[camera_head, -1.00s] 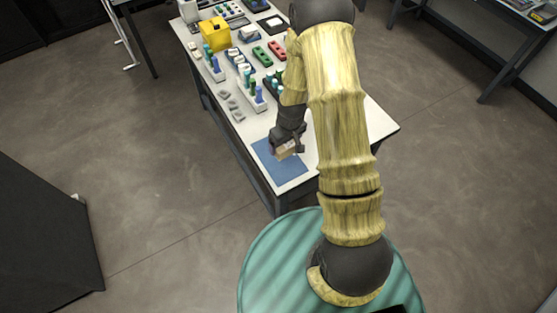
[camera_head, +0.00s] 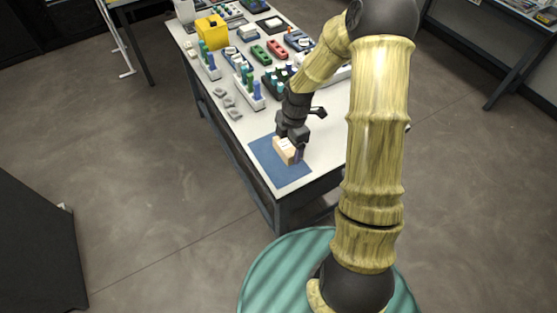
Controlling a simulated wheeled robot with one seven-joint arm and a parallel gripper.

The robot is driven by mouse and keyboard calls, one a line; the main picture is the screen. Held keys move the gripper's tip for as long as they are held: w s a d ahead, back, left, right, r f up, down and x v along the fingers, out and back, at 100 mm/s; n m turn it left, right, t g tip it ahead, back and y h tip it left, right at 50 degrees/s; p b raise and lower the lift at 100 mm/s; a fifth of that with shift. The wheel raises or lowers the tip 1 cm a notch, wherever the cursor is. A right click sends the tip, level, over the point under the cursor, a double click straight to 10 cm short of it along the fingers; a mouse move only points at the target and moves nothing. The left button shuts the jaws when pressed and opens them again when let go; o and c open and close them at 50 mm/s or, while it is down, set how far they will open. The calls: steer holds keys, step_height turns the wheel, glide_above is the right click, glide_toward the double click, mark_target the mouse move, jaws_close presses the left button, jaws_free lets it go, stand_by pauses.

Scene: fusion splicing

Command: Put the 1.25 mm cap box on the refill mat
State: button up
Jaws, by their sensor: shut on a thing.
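The cap box (camera_head: 284,150) is a small tan box with a white label on top; its lettering is too small to read. It is at the blue refill mat (camera_head: 291,178), over the mat's middle. My gripper (camera_head: 293,147) is shut on the box and points down over the mat. The box looks low, at or just above the mat's surface; I cannot tell whether it touches. The gripper's dark fingers cover part of the box's far and right sides.
Several small grey pieces (camera_head: 228,101) lie along the table's left edge. White racks with blue and green bottles (camera_head: 247,90), red and green trays (camera_head: 277,50) and a yellow box (camera_head: 212,32) stand further back. The white tabletop (camera_head: 335,150) right of the mat is clear.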

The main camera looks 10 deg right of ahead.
glide_above(286, 170)
steer(key=shift+d+f, duration=0.15)
steer(key=shift+f, duration=1.45)
steer(key=shift+d+f, duration=0.1)
steer(key=shift+f, duration=1.45)
steer(key=shift+f+p, duration=0.5)
steer(key=shift+f, duration=1.35)
steer(key=shift+f, duration=0.1)
steer(key=shift+f, duration=0.1)
steer(key=o, duration=0.9)
